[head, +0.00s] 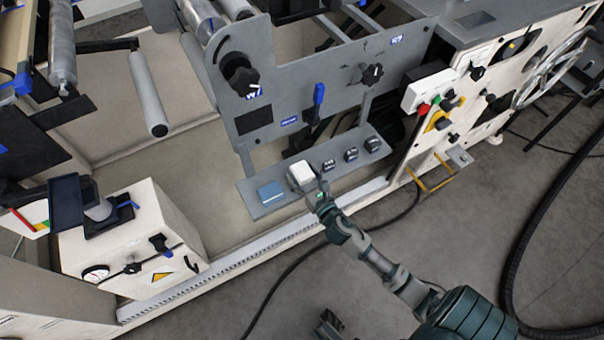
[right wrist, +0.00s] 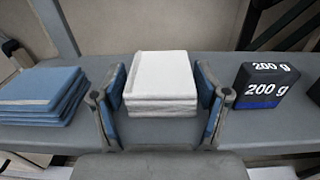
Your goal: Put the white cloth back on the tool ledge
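The white cloth (head: 302,174), a folded white block, is at the grey tool ledge (head: 262,209), between the blue cloths and the dark weights. In the right wrist view the white cloth (right wrist: 160,84) appears to rest on or just above the ledge (right wrist: 280,135); its underside is hidden. My right gripper (head: 313,188) is at its near side. In the wrist view the right gripper's (right wrist: 161,88) blue pads stand against both sides of the cloth with no clear gap. A dark part at the bottom edge of the head view may be my left gripper (head: 329,325); its fingers are unclear.
Folded blue cloths (head: 271,193) lie left of the white cloth. Several dark weights stand to its right, the nearest marked 200 g (right wrist: 262,85). A grey machine panel (head: 300,80) rises behind the ledge. A white rail (head: 240,262) runs in front, and a cable lies on the floor.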

